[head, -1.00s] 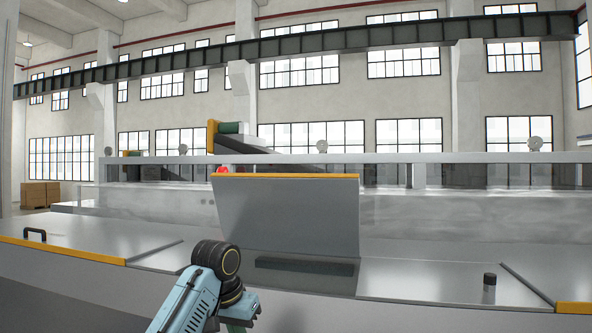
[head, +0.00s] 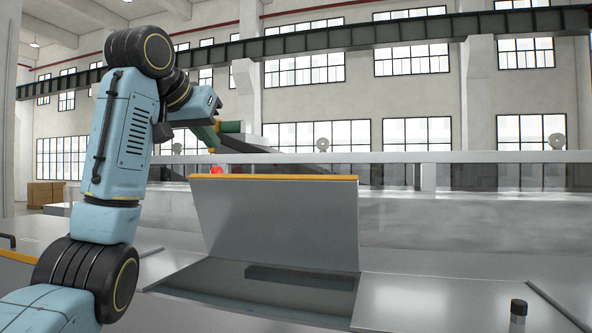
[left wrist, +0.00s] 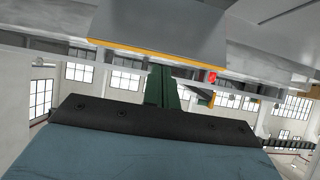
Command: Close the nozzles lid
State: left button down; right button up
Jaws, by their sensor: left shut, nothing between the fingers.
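The nozzles lid (head: 285,222) is a grey metal panel with an orange top edge. It stands raised and tilted above a dark opening (head: 215,278) in the machine top. In the left wrist view the lid (left wrist: 160,30) shows near the top, its orange edge facing the fingers. My left gripper (head: 210,138) is up at the lid's upper left corner in the head view, apart from the lid as far as I can tell. Its green fingers (left wrist: 162,86) are shut with nothing between them. My right gripper is not in view.
A dark bar (head: 300,277) lies in the opening at the lid's foot. A black knob (head: 518,310) stands on the flat cover to the right. A red light (head: 216,170) and a pale rail (head: 400,157) are behind the lid. Space before the lid is free.

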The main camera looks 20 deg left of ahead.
aim_at(310, 221)
jog(key=i, duration=0.95)
